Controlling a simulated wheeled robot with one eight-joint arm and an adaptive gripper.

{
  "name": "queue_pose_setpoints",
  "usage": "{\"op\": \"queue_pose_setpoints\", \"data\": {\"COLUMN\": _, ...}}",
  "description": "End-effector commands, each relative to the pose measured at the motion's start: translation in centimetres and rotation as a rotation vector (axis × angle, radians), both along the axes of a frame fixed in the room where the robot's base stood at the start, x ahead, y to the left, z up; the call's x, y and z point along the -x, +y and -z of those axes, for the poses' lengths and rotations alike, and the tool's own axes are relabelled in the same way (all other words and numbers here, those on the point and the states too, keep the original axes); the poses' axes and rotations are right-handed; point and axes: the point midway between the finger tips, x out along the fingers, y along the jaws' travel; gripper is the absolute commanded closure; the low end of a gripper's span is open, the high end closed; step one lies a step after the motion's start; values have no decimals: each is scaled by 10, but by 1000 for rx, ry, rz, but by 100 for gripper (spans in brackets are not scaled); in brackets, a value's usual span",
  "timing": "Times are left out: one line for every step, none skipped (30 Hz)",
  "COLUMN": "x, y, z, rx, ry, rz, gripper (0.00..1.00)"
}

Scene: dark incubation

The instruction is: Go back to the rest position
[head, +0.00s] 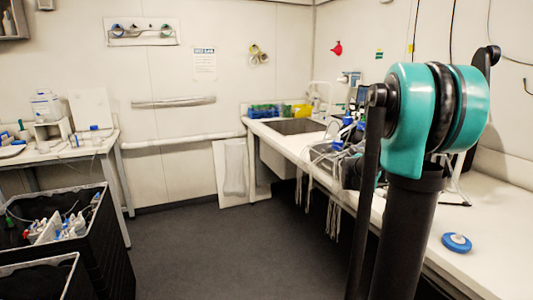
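My arm rises at the right of the head view, with a teal and black joint (408,120) at its top and dark links running down out of the picture. It stands in front of the right-hand counter and hides part of it. I cannot make out my gripper or its fingertips in this view, nor anything held in it.
A long white counter (490,236) runs along the right wall, with a sink (297,126) and a blue round object (456,242). A table (60,152) stands at left, above black crates (112,250) holding bottles. The dark floor (215,250) between is clear.

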Motion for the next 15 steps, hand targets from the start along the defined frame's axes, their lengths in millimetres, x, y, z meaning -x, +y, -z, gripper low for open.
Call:
{"op": "queue_pose_setpoints", "data": {"x": 9, "y": 15, "z": 11, "rx": -59, "ry": -10, "rz": -12, "gripper": 31}}
{"op": "queue_pose_setpoints", "data": {"x": 15, "y": 25, "z": 18, "rx": -102, "ry": -16, "rz": -19, "gripper": 31}}
{"op": "queue_pose_setpoints", "data": {"x": 23, "y": 39, "z": 29, "rx": -163, "ry": -25, "rz": -29, "gripper": 31}}
{"op": "queue_pose_setpoints", "data": {"x": 30, "y": 51, "z": 38, "rx": -211, "ry": -32, "rz": -37, "gripper": 31}}
{"op": "queue_pose_setpoints", "data": {"x": 38, "y": 65, "z": 47, "rx": -267, "ry": -39, "rz": -46, "gripper": 31}}
{"op": "queue_pose_setpoints", "data": {"x": 49, "y": 83, "z": 60, "rx": -344, "ry": -48, "rz": -57, "gripper": 31}}
{"op": "queue_pose_setpoints", "data": {"x": 57, "y": 98, "z": 70, "rx": -402, "ry": -53, "rz": -67, "gripper": 31}}
{"op": "queue_pose_setpoints", "data": {"x": 65, "y": 114, "z": 79, "rx": -461, "ry": -59, "rz": -76, "gripper": 31}}
{"op": "queue_pose_setpoints", "data": {"x": 76, "y": 133, "z": 90, "rx": -535, "ry": -64, "rz": -86, "gripper": 31}}
{"op": "queue_pose_setpoints", "data": {"x": 84, "y": 147, "z": 97, "rx": -587, "ry": -68, "rz": -94, "gripper": 31}}
{"op": "queue_pose_setpoints", "data": {"x": 91, "y": 160, "z": 104, "rx": -635, "ry": -71, "rz": -101, "gripper": 31}}
{"op": "queue_pose_setpoints", "data": {"x": 100, "y": 176, "z": 112, "rx": -696, "ry": -74, "rz": -110, "gripper": 31}}
{"op": "queue_pose_setpoints", "data": {"x": 107, "y": 187, "z": 117, "rx": -737, "ry": -76, "rz": -115, "gripper": 31}}
{"op": "queue_pose_setpoints", "data": {"x": 113, "y": 198, "z": 122, "rx": -777, "ry": -77, "rz": -120, "gripper": 31}}
{"op": "queue_pose_setpoints", "data": {"x": 121, "y": 211, "z": 128, "rx": -826, "ry": -78, "rz": -128, "gripper": 31}}
